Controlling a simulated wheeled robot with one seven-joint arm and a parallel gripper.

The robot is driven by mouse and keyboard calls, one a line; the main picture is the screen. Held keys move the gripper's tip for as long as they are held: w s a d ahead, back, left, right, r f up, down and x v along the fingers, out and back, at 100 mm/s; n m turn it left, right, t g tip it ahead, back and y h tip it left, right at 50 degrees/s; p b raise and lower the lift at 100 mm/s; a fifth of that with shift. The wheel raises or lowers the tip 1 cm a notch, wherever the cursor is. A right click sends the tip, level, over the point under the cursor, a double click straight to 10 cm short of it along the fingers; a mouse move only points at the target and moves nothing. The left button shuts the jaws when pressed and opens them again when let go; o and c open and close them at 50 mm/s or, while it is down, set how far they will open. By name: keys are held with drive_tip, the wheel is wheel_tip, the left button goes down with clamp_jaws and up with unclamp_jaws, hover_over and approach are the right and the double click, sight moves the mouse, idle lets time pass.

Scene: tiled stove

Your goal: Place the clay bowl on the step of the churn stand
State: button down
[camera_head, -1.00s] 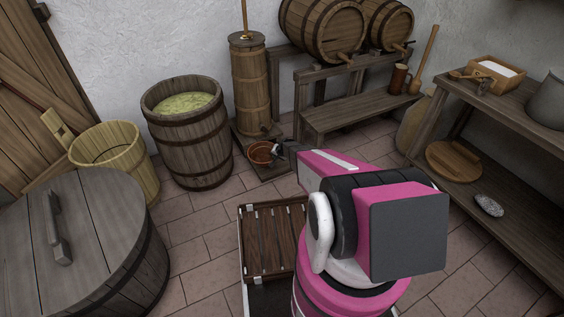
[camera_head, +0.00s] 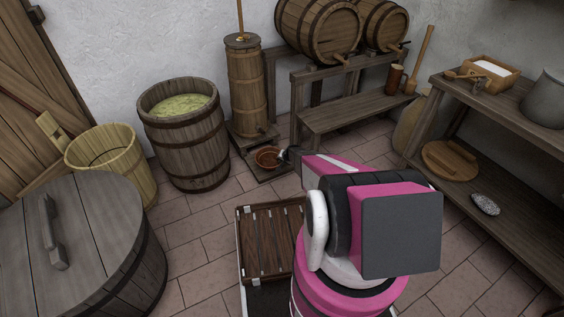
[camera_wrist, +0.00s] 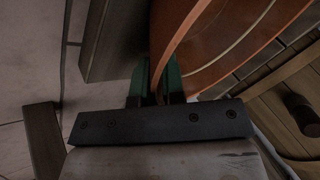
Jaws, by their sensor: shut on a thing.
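The clay bowl (camera_head: 267,158) is a small reddish-brown bowl, seen at the low front step (camera_head: 268,176) of the wooden churn stand. From the head view I cannot tell whether it touches the step or hangs just above it. My gripper (camera_head: 284,157) is at the bowl's right side, shut on its rim. In the wrist view, the green-padded fingers (camera_wrist: 155,82) pinch the wall of the bowl (camera_wrist: 245,30), which fills the top middle. The tall churn (camera_head: 247,88) stands upright on the stand behind the bowl. My arm hides part of the floor to the right.
A barrel of green mash (camera_head: 190,140) stands left of the churn stand. A barrel rack with a bench (camera_head: 350,110) is behind and right. A slatted wooden crate (camera_head: 270,240) is in front. Shelves (camera_head: 480,165) line the right. Tiled floor shows between them.

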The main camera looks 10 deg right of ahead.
drive_tip(key=c, duration=1.2)
unclamp_jaws()
